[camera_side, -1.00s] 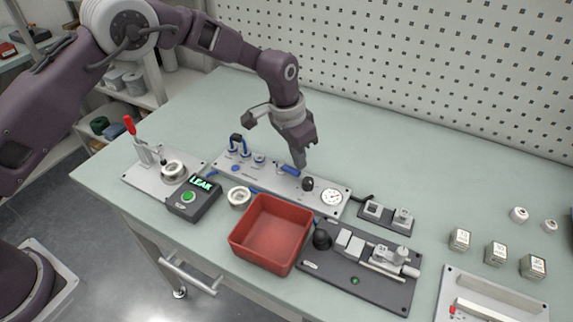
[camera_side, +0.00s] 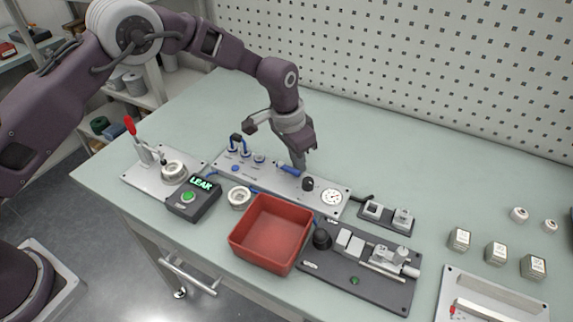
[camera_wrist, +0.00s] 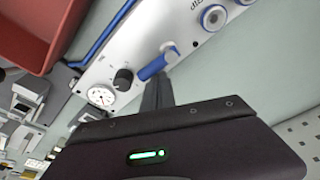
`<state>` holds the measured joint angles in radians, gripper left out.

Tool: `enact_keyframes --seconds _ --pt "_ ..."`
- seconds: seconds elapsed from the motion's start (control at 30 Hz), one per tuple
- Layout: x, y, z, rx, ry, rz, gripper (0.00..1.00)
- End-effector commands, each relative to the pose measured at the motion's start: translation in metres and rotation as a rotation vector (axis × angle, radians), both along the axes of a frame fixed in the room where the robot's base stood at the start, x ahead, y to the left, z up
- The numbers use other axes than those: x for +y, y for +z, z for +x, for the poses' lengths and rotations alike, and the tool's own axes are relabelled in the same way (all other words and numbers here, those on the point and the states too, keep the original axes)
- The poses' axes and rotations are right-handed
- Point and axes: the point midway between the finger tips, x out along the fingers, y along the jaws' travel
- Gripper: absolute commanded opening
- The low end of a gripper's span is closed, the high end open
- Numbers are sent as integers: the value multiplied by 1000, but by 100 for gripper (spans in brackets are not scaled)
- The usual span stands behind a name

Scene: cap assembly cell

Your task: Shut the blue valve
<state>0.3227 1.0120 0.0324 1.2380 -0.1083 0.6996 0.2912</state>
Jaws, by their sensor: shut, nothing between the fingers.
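The blue valve is a lever with a blue handle (camera_side: 288,169) on the grey panel (camera_side: 225,169) in the middle of the table. In the wrist view the blue handle (camera_wrist: 153,67) slants from a light pivot at its upper right down to the left. My gripper (camera_side: 301,168) is shut and empty, its tips low over the panel at the right end of the handle. In the wrist view the dark fingers (camera_wrist: 157,92) reach up close to the handle; I cannot tell whether they touch it.
A black knob (camera_side: 308,184) and a round gauge (camera_side: 331,197) sit to the right on the panel. Blue-ringed ports are to the left. A red bin (camera_side: 271,233) and a box reading LEAK (camera_side: 194,199) stand in front. The table behind is clear.

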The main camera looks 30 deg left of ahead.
Motion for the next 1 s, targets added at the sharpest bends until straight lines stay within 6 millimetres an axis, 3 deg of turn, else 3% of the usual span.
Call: enact_keyframes --seconds 1.0 --pt "-1 7 -9 0 0 0 0"
